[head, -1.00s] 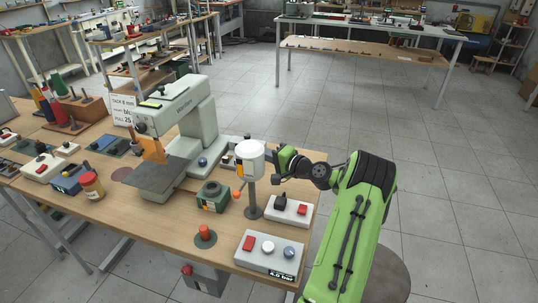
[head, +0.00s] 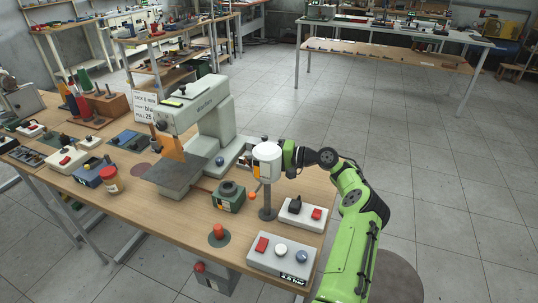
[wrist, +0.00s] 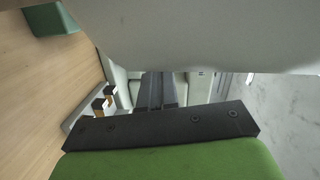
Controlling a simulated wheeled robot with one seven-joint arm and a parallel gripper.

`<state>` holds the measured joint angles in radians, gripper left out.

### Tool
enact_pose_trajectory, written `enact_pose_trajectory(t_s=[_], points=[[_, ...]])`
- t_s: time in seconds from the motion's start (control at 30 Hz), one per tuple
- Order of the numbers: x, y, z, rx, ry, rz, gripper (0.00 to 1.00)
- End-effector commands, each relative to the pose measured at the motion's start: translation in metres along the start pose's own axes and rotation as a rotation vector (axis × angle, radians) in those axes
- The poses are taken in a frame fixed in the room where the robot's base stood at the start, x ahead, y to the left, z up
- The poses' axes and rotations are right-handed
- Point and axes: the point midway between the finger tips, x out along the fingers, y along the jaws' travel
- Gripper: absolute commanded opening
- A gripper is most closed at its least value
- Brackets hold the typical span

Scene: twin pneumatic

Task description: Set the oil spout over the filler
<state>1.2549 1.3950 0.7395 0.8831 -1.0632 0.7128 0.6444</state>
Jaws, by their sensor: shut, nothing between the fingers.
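A white cylinder (head: 267,161) stands on a dark post with a round foot (head: 267,213) near the bench's right edge. A thin arm ending in an orange ball (head: 252,197) hangs at its lower left; I cannot tell whether this is the spout or its handle. A green box with a round dark top opening (head: 229,197), perhaps the filler, stands left of the post; the ball is beside it. My gripper (head: 287,160) is shut and empty at the cylinder's right side; contact is unclear. Its fingers (wrist: 158,90) show in the wrist view, below a large pale surface.
A grey press (head: 208,115) stands behind on the left. A switch box (head: 303,213) and a control box (head: 281,253) lie at the bench's front right. A red button (head: 219,231) is in front of the green box. Open floor lies right of the bench.

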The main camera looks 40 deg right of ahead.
Motion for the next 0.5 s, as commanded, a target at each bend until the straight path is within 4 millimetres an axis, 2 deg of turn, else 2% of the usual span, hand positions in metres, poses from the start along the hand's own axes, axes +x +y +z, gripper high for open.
enact_pose_trajectory(t_s=[0.2,0.5], points=[[0.014,0.000,0.007,-0.013,-0.144,-0.023,0.00],[0.024,-0.003,0.016,-0.033,-0.284,-0.035,0.00]])
